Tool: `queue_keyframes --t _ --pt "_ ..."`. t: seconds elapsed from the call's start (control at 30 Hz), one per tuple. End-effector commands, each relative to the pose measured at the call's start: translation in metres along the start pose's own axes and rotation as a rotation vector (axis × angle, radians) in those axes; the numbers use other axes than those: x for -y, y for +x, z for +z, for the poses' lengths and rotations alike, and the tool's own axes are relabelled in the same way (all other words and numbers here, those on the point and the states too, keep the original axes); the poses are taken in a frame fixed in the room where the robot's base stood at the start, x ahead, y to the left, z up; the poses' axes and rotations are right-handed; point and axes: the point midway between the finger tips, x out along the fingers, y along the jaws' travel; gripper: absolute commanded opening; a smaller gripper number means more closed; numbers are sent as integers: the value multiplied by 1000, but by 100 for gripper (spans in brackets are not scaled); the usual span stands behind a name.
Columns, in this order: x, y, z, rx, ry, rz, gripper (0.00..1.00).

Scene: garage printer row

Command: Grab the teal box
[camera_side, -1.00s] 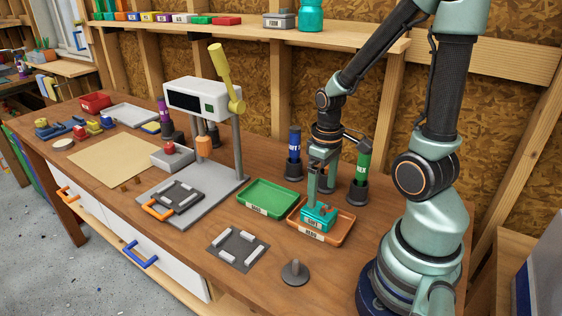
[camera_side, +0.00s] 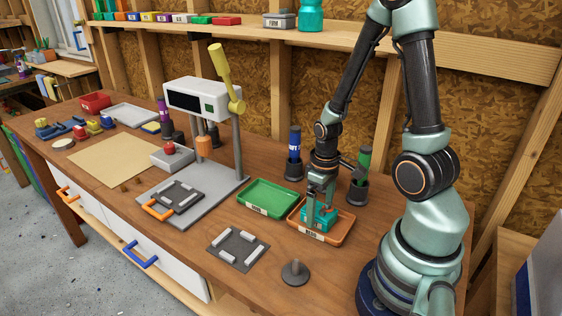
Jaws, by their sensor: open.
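The teal box (camera_side: 322,219) sits in the orange tray (camera_side: 338,238) at the right of the bench. My gripper (camera_side: 318,212) is open and low over the tray, with its fingers down at the teal box. The fingers and the box overlap in this view, so part of the box is hidden. I cannot tell whether the fingers touch it.
A green tray (camera_side: 268,197) stands just left of the orange tray. A blue bottle (camera_side: 294,150) and a green bottle (camera_side: 363,162) stand behind in dark holders. A dark plate (camera_side: 238,248) and a grey knob (camera_side: 295,272) lie in front. A press (camera_side: 199,98) stands left.

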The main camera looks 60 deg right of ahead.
Motion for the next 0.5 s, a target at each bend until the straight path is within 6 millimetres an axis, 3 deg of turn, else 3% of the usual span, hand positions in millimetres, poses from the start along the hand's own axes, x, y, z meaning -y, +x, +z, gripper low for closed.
queue_keyframes --t 0.13,0.17,0.3,0.4,0.5 --pt "0 0 0 0 0 0 100" --pt "0 0 0 0 0 0 92" --pt "0 0 0 0 0 0 39" --pt "0 0 0 -1 0 0 5" --pt "0 0 0 0 0 0 5"
